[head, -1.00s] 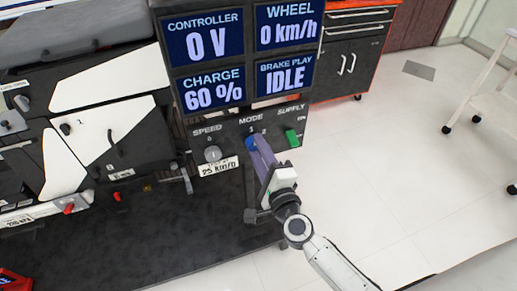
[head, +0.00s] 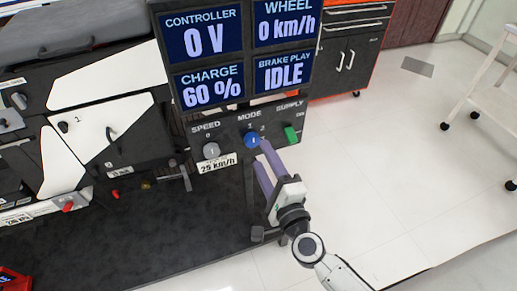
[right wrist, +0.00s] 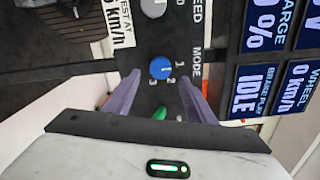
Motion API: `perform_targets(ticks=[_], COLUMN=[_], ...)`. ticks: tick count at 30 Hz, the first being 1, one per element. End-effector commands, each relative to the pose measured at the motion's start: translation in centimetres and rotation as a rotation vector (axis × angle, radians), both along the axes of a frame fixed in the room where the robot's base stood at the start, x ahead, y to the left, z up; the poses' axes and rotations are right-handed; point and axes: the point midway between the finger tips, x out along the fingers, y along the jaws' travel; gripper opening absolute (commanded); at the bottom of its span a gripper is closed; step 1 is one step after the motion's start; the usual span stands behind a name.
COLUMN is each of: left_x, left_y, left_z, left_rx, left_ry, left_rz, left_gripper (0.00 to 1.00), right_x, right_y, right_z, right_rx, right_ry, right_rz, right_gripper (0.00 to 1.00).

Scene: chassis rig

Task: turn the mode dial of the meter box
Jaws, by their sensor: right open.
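The meter box (head: 230,158) has a blue mode dial (head: 252,140) between the grey speed knob and the green supply switch. In the right wrist view the dial (right wrist: 160,68) shows whole, and its white mark seems to point toward the 1. My right gripper (head: 261,151) is open and empty, its purple fingers just in front of and below the dial. In the right wrist view the fingers (right wrist: 158,80) stand apart on both sides of the dial's line, seemingly clear of it. My left gripper is in neither view.
The grey speed knob (head: 211,150) and green supply switch (head: 291,135) flank the dial closely. Screens (head: 240,50) above read 0 V, 0 km/h, 60 % and IDLE.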

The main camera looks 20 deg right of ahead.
Motion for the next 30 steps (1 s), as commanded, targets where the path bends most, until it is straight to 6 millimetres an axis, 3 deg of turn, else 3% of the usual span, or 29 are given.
perform_targets(ticks=[3,9,30], left_x=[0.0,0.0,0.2], left_y=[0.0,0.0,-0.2], left_z=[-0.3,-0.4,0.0], left_rx=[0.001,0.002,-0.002], left_ry=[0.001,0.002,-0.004], left_rz=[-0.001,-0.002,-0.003], left_gripper=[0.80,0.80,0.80], right_x=[-2.5,-4.8,-5.6], right_y=[-0.1,-0.2,0.3], right_z=[-0.2,-0.1,0.0], right_rx=[-0.001,-0.002,-0.057], right_ry=[0.003,0.000,0.000], right_rz=[0.002,0.000,0.025], right_gripper=[0.50,0.50,0.50])
